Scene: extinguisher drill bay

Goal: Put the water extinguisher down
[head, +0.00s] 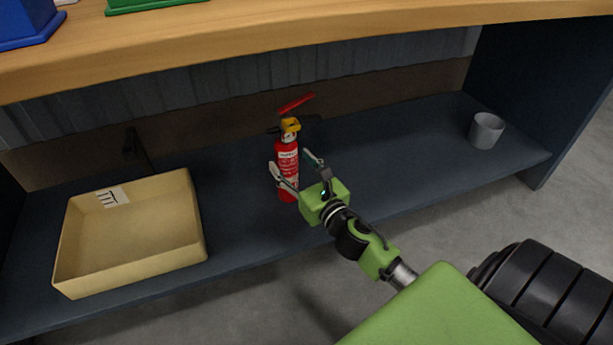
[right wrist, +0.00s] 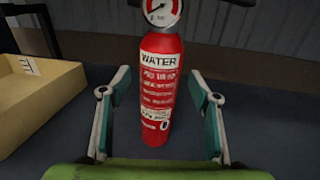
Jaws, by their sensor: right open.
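The water extinguisher (head: 287,163) is a small red cylinder with a yellow collar and a red handle on top. It stands upright on the dark lower shelf (head: 390,155). In the right wrist view the extinguisher (right wrist: 160,90) shows a white label reading WATER and a round gauge. My right gripper (head: 292,168) is open, with one finger on each side of the extinguisher's body. In the right wrist view a gap shows between each finger and the red body. My left gripper is not in view.
A cream open tray (head: 190,225) with a tally-marked label sits left on the shelf and looks empty. A grey cup (head: 486,130) stands at the right end. A wooden worktop (head: 300,32) overhangs the shelf, with blue (head: 25,22) and green things on it.

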